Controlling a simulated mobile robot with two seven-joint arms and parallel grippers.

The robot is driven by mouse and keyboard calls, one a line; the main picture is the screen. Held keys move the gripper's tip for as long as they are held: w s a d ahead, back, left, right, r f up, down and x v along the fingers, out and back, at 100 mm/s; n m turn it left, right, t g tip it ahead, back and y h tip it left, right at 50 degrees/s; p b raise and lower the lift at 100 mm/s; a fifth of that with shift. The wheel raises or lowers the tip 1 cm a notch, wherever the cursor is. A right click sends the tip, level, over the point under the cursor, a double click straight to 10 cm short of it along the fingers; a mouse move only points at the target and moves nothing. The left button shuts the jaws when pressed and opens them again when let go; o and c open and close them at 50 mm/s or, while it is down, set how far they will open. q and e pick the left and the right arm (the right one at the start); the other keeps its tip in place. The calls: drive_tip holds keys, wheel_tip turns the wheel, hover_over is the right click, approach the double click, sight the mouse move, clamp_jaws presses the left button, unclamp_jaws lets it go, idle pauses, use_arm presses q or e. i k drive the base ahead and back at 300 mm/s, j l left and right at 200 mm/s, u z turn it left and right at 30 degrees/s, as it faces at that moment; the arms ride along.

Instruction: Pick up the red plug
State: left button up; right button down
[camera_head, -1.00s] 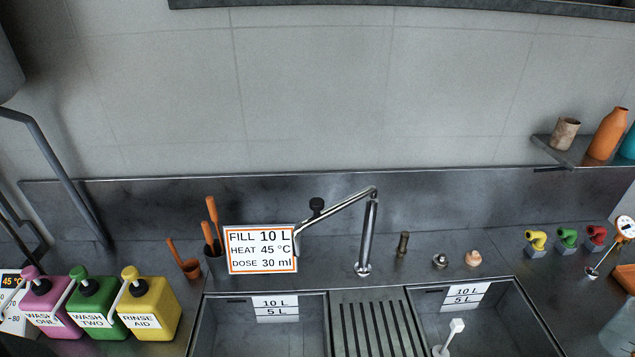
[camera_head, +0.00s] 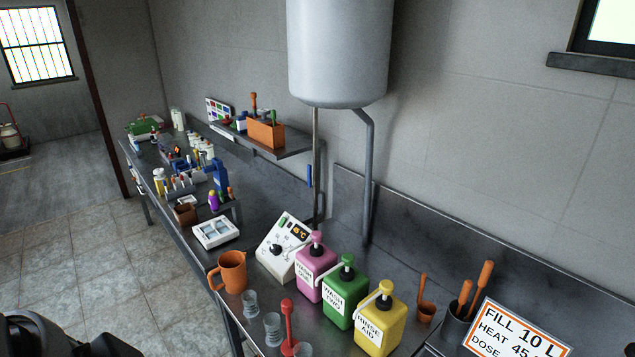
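No thing that I can clearly tell as the red plug is in view now. An upright red tool (camera_head: 288,328) with a thin stem and a wider base stands at the front edge of the counter, among small clear cups; I cannot tell what it is. Neither of my grippers shows. A dark rounded shape at the bottom left looks like part of my own body.
Pink (camera_head: 316,270), green (camera_head: 345,295) and yellow (camera_head: 381,322) pump bottles stand on the counter. Left of them are a white control box (camera_head: 283,248) and an orange jug (camera_head: 230,271). A FILL 10 L sign (camera_head: 515,335) is at lower right. Tiled floor (camera_head: 110,270) is clear.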

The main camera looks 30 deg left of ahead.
sight(287, 347)
drive_tip(key=u, duration=1.15)
drive_tip(key=k+l+z, duration=0.1)
drive_tip(key=z, duration=1.1)
drive_tip(key=u, duration=1.25)
drive_tip(key=k, duration=0.05)
